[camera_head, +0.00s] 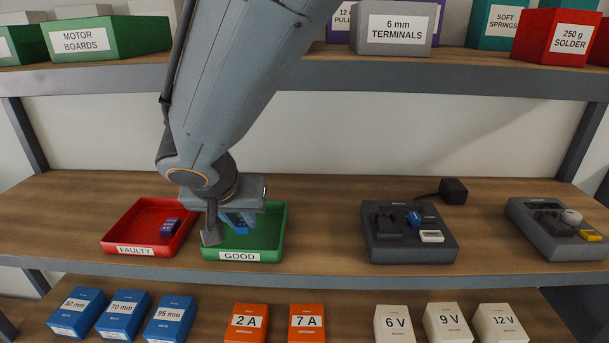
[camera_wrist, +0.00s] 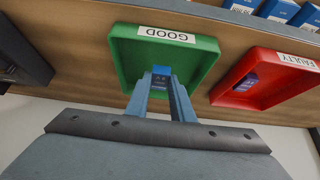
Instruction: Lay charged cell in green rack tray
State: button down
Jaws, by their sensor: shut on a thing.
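A blue cell (camera_wrist: 161,78) is between the fingertips of my gripper (camera_wrist: 162,84), which is shut on it. In the head view the cell (camera_head: 241,229) shows as a small blue piece below my gripper (camera_head: 232,222). The green tray (camera_head: 269,232), labelled GOOD, stands on the wooden shelf. It also shows in the wrist view (camera_wrist: 203,52). My gripper and the cell are over the tray's inside. I cannot tell whether the cell touches the tray floor. My arm and gripper hide the tray's left and back parts in the head view.
A red tray (camera_head: 118,238), labelled FAULTY, stands just left of the green one and holds a purple cell (camera_head: 170,227). To the right are a dark device with a blue knob-like part (camera_head: 412,246) and a grey device (camera_head: 551,244). The shelf between is clear.

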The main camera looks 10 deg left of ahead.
aim_at(243, 221)
jog(key=w, duration=0.2)
jog(key=shift+w+a+p, duration=0.1)
jog(key=shift+w+p, duration=0.3)
jog(key=shift+f, duration=1.75)
jog(key=shift+f, duration=0.2)
jog(key=c, duration=1.5)
grip_release()
jog(key=shift+c, duration=0.2)
jog(key=shift+r, duration=0.15)
jog(key=shift+r+p, duration=0.25)
jog(key=shift+p, duration=0.1)
jog(key=b+v, duration=0.1)
jog(key=v, duration=1)
jog(key=shift+s+r, duration=0.25)
